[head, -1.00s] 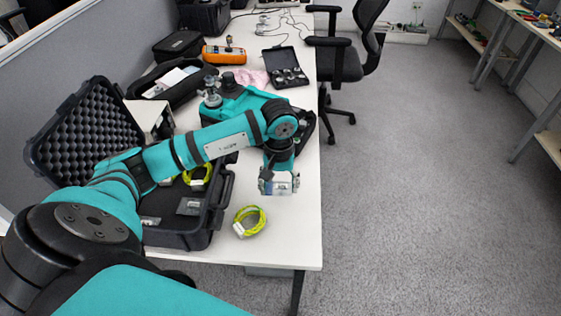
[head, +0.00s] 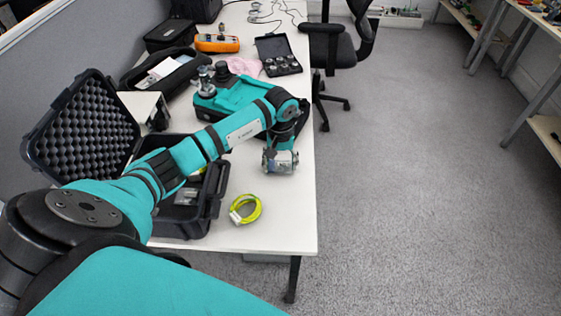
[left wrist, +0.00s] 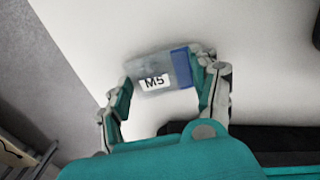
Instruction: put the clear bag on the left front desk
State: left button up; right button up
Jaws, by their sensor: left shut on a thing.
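The clear bag (left wrist: 158,77) carries a white "M5" label and has a blue strip at one end. It sits between the two fingertips of my left gripper (left wrist: 160,85) in the left wrist view, and the gripper is shut on it. In the head view my left gripper (head: 281,160) points down over the white desk (head: 268,225), near its right edge. The bag shows only as a small pale patch there. I cannot tell whether it touches the desk top. My right gripper is in neither view.
A yellow-green cable coil (head: 245,209) lies in front of the gripper. An open black foam-lined case (head: 82,128) stands at left, partly behind my arm. A teal device (head: 228,95), a case of weights (head: 278,55) and an orange meter (head: 217,43) are farther back.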

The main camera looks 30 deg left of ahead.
aim_at(281, 165)
pick_arm(q)
jog(key=shift+f, duration=0.15)
jog(key=o, duration=0.9)
notch_tip(281, 165, up, 12)
jog(key=shift+r+b, duration=0.2)
jog(key=shift+b, duration=0.5)
